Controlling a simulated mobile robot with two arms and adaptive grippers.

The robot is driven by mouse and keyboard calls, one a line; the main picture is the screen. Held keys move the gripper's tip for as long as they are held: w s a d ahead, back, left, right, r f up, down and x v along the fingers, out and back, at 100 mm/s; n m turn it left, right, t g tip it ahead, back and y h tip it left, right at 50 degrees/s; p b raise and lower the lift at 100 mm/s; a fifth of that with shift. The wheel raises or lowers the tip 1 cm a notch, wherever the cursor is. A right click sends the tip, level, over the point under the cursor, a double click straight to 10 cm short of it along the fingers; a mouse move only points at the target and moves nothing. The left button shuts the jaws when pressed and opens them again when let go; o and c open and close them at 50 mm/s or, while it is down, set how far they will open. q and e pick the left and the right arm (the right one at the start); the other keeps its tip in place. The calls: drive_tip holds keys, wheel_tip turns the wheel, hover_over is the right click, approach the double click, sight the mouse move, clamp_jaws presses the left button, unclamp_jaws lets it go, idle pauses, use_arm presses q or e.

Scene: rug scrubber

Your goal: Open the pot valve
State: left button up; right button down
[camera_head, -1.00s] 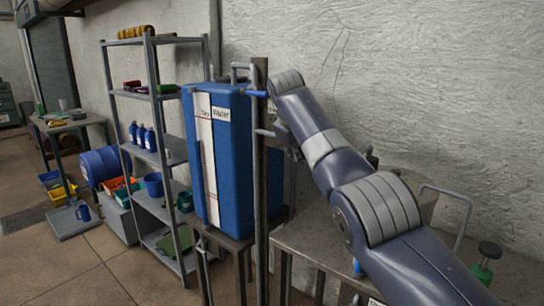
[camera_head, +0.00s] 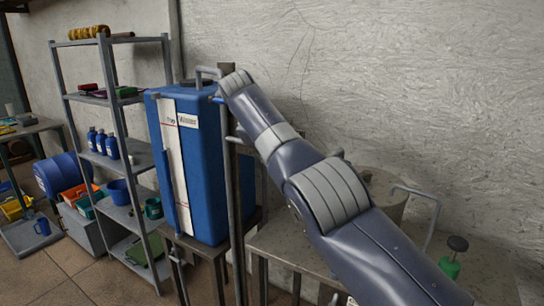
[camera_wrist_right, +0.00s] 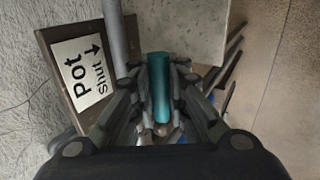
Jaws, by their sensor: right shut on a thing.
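The wrist view shows a brown board with a white label (camera_wrist_right: 83,75) reading "Pot" and "Shut" with an arrow. Beside it a teal valve handle (camera_wrist_right: 160,88) lies between the fingers of my right gripper (camera_wrist_right: 162,118), which is shut on it. A grey pipe (camera_wrist_right: 115,35) runs next to the board. In the head view a small blue lever (camera_head: 217,99) sticks out left of the upright post (camera_head: 233,190), by the end of my right arm. My right fingers are hidden there behind the arm. My left gripper is in neither view.
A blue tank (camera_head: 208,165) marked with a white strip stands left of the post. A metal shelf (camera_head: 118,97) with bottles and bins is farther left. A metal table (camera_head: 285,250) stands under my arm, with a green object (camera_head: 450,265) at right. A rough wall is behind.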

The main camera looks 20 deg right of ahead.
drive_tip(key=c, duration=1.6)
unclamp_jaws()
drive_tip(key=shift+a+r, duration=0.1)
drive_tip(key=shift+r, duration=0.1)
drive_tip(key=shift+a, duration=0.1)
drive_tip(key=v, duration=0.7)
drive_tip(key=shift+s+a+r, duration=0.1)
drive_tip(key=shift+s+r, duration=0.05)
drive_tip(key=shift+r, duration=0.05)
drive_tip(key=p+v, duration=0.3)
drive_tip(key=v, duration=0.6)
drive_tip(key=shift+s, duration=0.1)
